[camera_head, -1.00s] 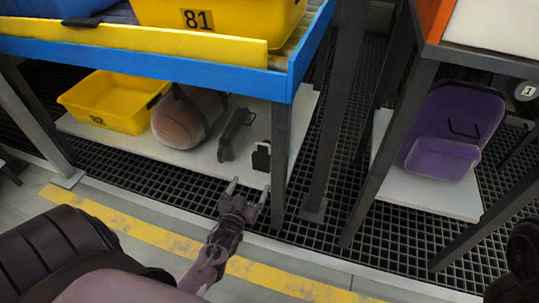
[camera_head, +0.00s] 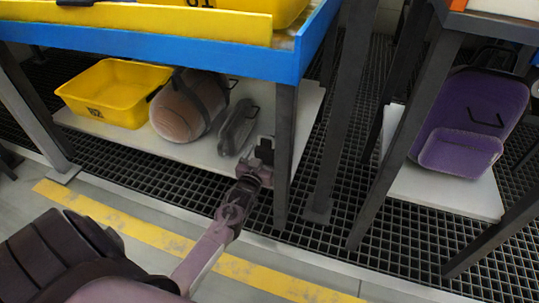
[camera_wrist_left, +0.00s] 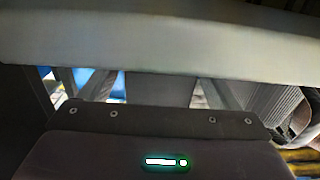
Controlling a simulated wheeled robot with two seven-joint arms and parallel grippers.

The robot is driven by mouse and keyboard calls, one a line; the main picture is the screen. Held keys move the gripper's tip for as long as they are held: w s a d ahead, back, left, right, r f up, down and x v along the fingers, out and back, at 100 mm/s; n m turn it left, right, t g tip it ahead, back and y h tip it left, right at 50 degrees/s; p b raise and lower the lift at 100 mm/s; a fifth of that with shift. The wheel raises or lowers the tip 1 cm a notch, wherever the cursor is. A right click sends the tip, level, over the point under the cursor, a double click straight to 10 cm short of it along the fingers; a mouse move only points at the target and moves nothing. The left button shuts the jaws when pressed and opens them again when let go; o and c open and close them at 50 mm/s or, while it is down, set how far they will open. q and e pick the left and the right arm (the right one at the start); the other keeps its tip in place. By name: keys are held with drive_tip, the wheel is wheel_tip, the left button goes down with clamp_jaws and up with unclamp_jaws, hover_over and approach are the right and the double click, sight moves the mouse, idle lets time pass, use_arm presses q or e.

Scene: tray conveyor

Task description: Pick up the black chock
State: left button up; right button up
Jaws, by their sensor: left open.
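My left gripper (camera_head: 259,166) is open at the shelf's front edge, right up against the chock in the picture. It covers the chock's lower part, so I cannot tell whether the fingers are around it or touching. The left wrist view shows my dark gripper housing and a pale bar across the top. I cannot make out the chock there. My right gripper is not in view.
The shelf (camera_head: 190,151) also holds a yellow bin (camera_head: 115,92), a brown rounded bag (camera_head: 186,106) and a grey elongated item (camera_head: 238,127). The blue-edged table (camera_head: 170,57) hangs above. A dark leg (camera_head: 285,150) stands close right. A purple case (camera_head: 462,125) is farther right.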

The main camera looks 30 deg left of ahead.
use_arm(q)
drive_tip(key=shift+w+a, duration=0.1)
drive_tip(key=shift+w, duration=0.4)
drive_tip(key=c, duration=1.4)
drive_tip(key=shift+r, duration=0.15)
drive_tip(key=shift+c, duration=0.3)
drive_tip(key=shift+r, duration=0.1)
